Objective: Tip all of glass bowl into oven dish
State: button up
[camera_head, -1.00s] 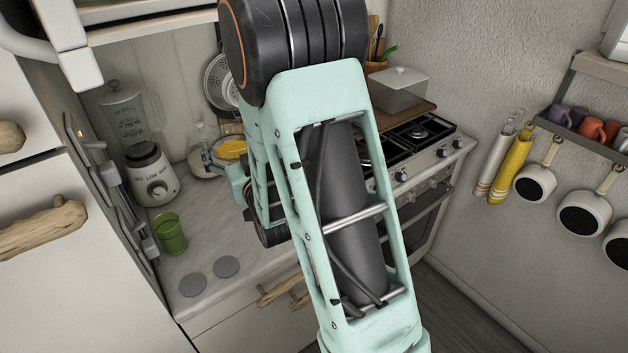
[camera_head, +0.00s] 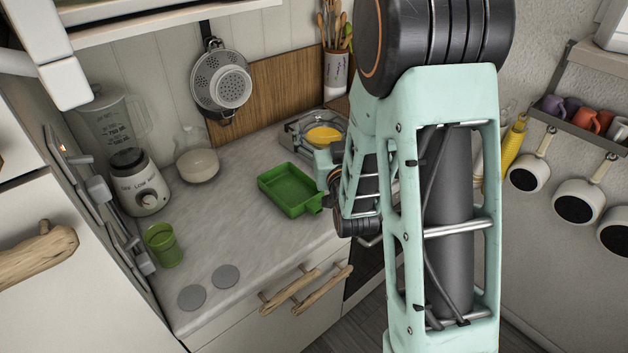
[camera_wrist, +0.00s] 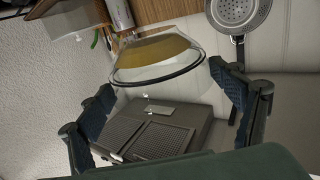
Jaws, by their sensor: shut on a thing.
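The glass bowl (camera_wrist: 160,72) is clear with a dark rim and holds yellow-brown contents. It sits between the two fingers of my gripper (camera_wrist: 166,92) in the wrist view, which looks upside down. My gripper is shut on it. The bowl looks roughly upright, with its contents inside. In the head view its yellow contents (camera_head: 323,135) show just beyond my gripper (camera_head: 325,157), partly hidden by my arm. The green oven dish (camera_head: 286,190) lies on the counter, in front and to the left of the bowl. The dish looks empty; my arm is close to its right end.
A blender (camera_head: 140,182), a green cup (camera_head: 163,246) and a glass vessel (camera_head: 198,163) stand left on the counter (camera_head: 225,222). A colander (camera_head: 222,82) hangs on the wall. A utensil pot (camera_head: 337,75) stands behind. A grey grilled unit (camera_wrist: 165,132) shows in the wrist view. My arm hides the stove.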

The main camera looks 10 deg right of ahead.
aim_at(294, 194)
jog(key=l+z, duration=0.1)
jog(key=z, duration=0.5)
jog(key=i+l, duration=0.15)
jog(key=l, duration=0.3)
jog(key=i+l, duration=0.1)
jog(key=l, duration=0.3)
jog(key=i+l, duration=0.15)
jog(key=l, duration=0.3)
